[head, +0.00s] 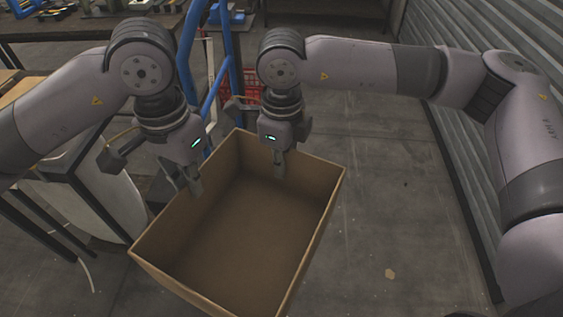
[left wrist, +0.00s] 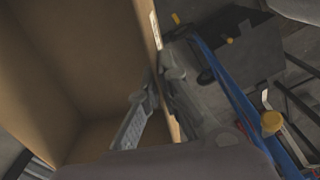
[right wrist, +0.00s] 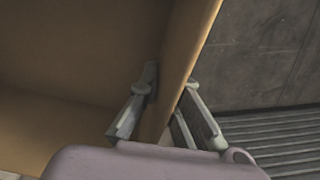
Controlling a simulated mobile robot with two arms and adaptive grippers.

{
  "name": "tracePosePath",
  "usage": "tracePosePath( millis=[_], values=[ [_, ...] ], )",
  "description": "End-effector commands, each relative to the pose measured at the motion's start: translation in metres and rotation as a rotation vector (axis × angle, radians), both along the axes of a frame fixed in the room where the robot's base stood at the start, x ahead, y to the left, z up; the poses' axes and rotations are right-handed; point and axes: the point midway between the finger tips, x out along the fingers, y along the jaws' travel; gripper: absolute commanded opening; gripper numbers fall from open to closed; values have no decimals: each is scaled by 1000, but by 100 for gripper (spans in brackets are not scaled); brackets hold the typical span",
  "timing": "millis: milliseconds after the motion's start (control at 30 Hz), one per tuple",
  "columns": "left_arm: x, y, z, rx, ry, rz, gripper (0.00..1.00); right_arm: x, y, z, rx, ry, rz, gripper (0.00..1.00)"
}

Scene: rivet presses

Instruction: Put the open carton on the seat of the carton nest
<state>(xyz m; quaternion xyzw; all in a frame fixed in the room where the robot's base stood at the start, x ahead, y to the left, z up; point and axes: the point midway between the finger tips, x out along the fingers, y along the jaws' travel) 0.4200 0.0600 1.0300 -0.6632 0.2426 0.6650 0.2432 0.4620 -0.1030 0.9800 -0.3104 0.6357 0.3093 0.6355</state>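The open carton (head: 236,232) is a brown box with its open top facing up, in the middle of the head view. My left gripper (head: 193,186) has its fingers on both sides of the carton's left wall; the left wrist view shows that wall (left wrist: 152,45) between them. My right gripper (head: 279,170) is likewise shut on the far wall, also seen between its fingers in the right wrist view (right wrist: 187,55). The carton looks empty and appears held above the floor. I cannot clearly pick out the carton nest.
A blue tubular frame (head: 187,45) and a red crate (head: 252,84) stand behind the carton. A black-legged stand (head: 92,190) is at the left. A grey corrugated wall (head: 455,150) runs along the right.

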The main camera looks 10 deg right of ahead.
Motion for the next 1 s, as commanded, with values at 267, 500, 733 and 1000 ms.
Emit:
tracePosePath(
  millis=[267,500,733,1000],
  values=[
    [1,-1,0,-3,-2,3,0,-1,2,1,5,1,4,0],
    [1,-1,0,-4,-3,3,0,-2,2,1,6,1,7,0],
    [1,-1,0,-3,-2,3,18,-1,2,1,5,1,7,0],
    [1,0,0,-1,-2,2,28,-1,1,1,3,1,3,0]
  ],
)
